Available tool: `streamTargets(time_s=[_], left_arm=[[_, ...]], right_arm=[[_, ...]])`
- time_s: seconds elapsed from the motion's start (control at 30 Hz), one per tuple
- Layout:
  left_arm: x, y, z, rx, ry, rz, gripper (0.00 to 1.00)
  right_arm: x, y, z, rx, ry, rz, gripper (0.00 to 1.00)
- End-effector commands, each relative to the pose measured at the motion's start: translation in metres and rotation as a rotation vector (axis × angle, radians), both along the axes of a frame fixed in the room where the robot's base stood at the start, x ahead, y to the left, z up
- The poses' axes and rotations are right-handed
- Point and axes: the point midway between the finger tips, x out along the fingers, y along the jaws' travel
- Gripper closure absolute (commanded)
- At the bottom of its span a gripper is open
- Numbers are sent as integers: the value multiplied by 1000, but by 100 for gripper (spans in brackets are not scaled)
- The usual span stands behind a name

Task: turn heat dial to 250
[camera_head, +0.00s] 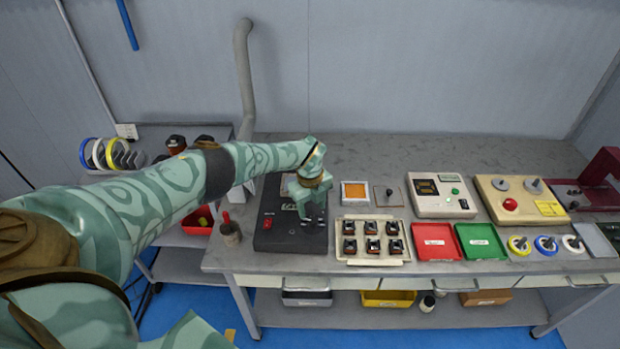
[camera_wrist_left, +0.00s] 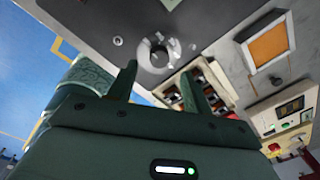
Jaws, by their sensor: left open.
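The dark heating unit (camera_head: 275,243) stands at the left end of the bench, with a red switch (camera_head: 267,222) on its front left. My left gripper (camera_head: 312,219) is over the front right of this unit and covers that part of it in the head view. In the left wrist view, a round grey dial (camera_wrist_left: 158,50) sits on the unit's dark face (camera_wrist_left: 95,22). My open left gripper (camera_wrist_left: 157,73) has one finger to each side of the dial's line, with a gap between the fingers. I cannot read the dial's setting. My right gripper is not in view.
A cup with a red-handled tool (camera_head: 231,233) stands left of the unit. The bench's back strip (camera_head: 440,148) is clear.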

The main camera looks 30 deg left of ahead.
Motion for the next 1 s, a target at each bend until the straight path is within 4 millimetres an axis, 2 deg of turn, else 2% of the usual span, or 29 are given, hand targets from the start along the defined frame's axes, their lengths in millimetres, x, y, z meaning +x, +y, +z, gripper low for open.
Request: streamTargets(time_s=[0.03,0.1,0.3,0.4,0.6,1.0], left_arm=[[0,1,24,1,-5,-3,50],[-1,2,43,1,-4,-2,50],[-3,2,86,1,-4,-1,50],[-3,2,100,0,-2,-1,50],[-4,2,112,0,0,2,50],[-4,2,112,0,-1,1,50]], right_arm=[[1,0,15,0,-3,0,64],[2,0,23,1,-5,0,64],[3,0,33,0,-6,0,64],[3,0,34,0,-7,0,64],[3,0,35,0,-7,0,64],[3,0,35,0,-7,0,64]])
